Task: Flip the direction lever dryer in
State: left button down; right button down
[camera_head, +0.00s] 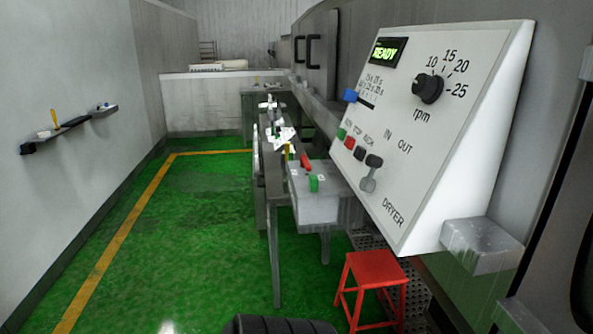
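A white slanted control panel (450,120) fills the right of the head view. Its dryer direction lever (373,161) has a black knob on a short metal stem, low on the panel face. The knob leans up from its grey base, below the printed words IN and OUT and above the word DRYER. I cannot tell for certain which of the two positions it is in. Neither of my grippers is in view.
The panel also has a lit READY display (386,52), a black rpm dial (428,88), a blue slider knob (350,96) and several coloured buttons (350,143). A red stool (375,270) stands below it. The green floor at left is clear.

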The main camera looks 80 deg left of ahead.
aim_at(368, 184)
jog(key=u, duration=2.1)
